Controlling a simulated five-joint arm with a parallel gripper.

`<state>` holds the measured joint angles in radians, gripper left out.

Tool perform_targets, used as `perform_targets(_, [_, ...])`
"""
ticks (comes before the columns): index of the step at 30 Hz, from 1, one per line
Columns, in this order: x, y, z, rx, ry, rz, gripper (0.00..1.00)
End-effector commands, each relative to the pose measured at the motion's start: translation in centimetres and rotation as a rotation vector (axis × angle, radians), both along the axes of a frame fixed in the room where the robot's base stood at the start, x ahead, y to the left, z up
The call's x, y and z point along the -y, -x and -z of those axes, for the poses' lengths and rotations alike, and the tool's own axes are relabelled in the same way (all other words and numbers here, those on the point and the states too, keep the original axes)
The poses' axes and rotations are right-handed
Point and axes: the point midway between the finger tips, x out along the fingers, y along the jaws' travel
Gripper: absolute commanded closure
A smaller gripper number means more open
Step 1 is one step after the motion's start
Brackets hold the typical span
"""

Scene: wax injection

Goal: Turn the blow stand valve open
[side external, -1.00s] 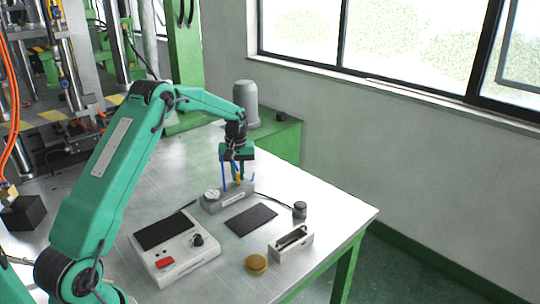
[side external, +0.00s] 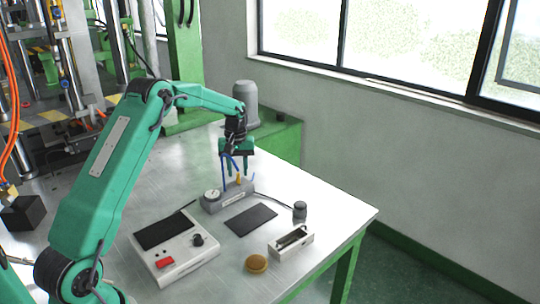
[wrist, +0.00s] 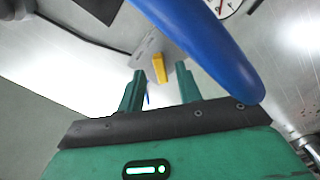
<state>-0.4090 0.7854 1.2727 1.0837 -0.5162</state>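The blow stand (side external: 212,206) is a grey block on the table with a round white gauge and a small yellow valve handle (side external: 239,180) on top. In the wrist view the yellow handle (wrist: 160,68) stands between my two green fingertips, with gaps on both sides. My gripper (side external: 237,172) points down over the stand and is open. A blue rounded rod (wrist: 210,45) passes close to the camera and hides part of the stand. It also shows beside the gripper in the side view (side external: 224,178). No contact with the handle is visible.
A dark flat pad (side external: 251,219) lies in front of the stand. A control box (side external: 176,247), a brown round piece (side external: 256,264), a white slotted block (side external: 291,241) and a small grey cylinder (side external: 300,210) stand nearby. The table's right side is clear.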

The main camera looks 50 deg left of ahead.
Motion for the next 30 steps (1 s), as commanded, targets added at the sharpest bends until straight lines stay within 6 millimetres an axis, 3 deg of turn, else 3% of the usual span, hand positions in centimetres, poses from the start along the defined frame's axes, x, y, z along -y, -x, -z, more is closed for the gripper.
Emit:
perform_targets(12, [0.0,-0.1,-5.2,0.004,-0.002,0.000,0.65])
perform_targets(25, [0.0,0.0,-6.3,0.002,-0.001,0.000,0.65])
perform_targets(30, [0.0,0.0,-6.2,0.002,-0.001,0.010,0.42])
